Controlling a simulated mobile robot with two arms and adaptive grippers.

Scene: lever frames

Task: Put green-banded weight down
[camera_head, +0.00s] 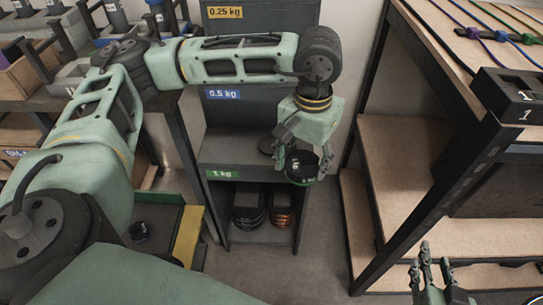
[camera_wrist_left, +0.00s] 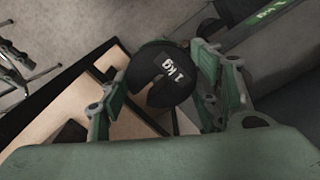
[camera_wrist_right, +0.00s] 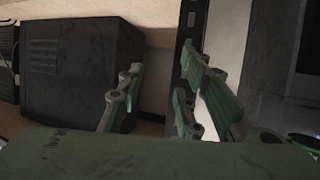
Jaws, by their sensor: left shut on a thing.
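The green-banded weight (camera_head: 301,166) is a dark round disc with a green band, held in my left gripper (camera_head: 303,160) in front of the grey shelf rack. In the left wrist view the weight (camera_wrist_left: 161,75) shows a slot and a "1 kg" label, and the fingers of my left gripper (camera_wrist_left: 165,95) are shut on it from both sides. The rack's green "1 kg" label (camera_head: 226,173) is on the shelf edge, left of the weight and slightly lower. My right gripper (camera_head: 437,275) is at the lower right; in the right wrist view (camera_wrist_right: 155,95) its fingers are apart and empty.
Stacked weights stand in the rack's lower bay (camera_head: 248,208). A wooden workbench (camera_head: 405,165) with dark legs bounds the right side. A dark box (camera_wrist_right: 75,65) is close to my right gripper. Grey floor (camera_head: 270,265) is clear before the rack.

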